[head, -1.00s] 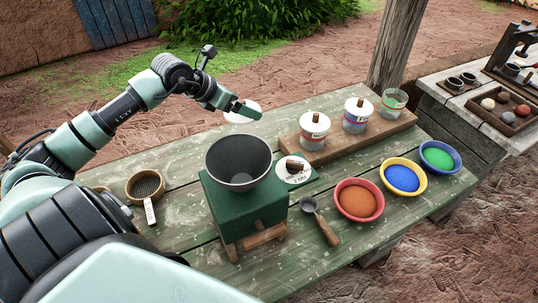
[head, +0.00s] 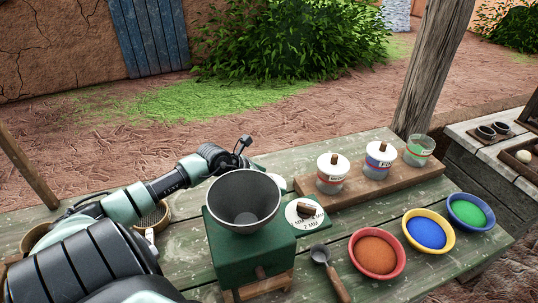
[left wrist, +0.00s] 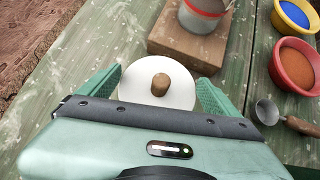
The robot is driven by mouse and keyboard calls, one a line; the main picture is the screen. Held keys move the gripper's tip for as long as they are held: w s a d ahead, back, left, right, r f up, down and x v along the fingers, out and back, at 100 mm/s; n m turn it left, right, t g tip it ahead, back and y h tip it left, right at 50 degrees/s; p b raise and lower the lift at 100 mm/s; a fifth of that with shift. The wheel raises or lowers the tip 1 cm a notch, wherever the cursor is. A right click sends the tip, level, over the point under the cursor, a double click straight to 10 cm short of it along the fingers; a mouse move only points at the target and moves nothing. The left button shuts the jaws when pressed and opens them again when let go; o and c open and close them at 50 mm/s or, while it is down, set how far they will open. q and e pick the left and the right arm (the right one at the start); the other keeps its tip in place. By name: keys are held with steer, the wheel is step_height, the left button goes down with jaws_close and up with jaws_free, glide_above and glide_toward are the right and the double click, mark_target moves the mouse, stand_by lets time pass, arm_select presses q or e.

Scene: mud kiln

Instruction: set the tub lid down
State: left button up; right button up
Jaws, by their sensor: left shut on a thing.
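My left gripper (left wrist: 159,78) is shut on the round white tub lid (left wrist: 142,97), which has a brown wooden knob, with a green finger on either side. The wrist view shows it over the green table beside the wooden block; I cannot tell whether the lid touches the table. In the head view the gripper is hidden behind the mill's hopper, and only a white sliver of the lid (head: 278,181) shows. An open glass tub (head: 419,150) with a green band stands at the far end of the block, beside two lidded tubs (head: 332,173) (head: 379,160). My right gripper is not in view.
The green mill with grey hopper (head: 243,200) stands in front of my left gripper. A scoop (head: 331,273) and red (head: 376,254), yellow (head: 428,232) and blue (head: 469,212) bowls of powder stand nearer.

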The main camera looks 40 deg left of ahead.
arm_select(q)
step_height(320, 180, down, 9)
steer(key=shift+w+f, duration=0.1)
stand_by(0.3)
steer(key=o, duration=1)
steer(key=shift+v, duration=6.1)
steer(key=shift+d, duration=0.1)
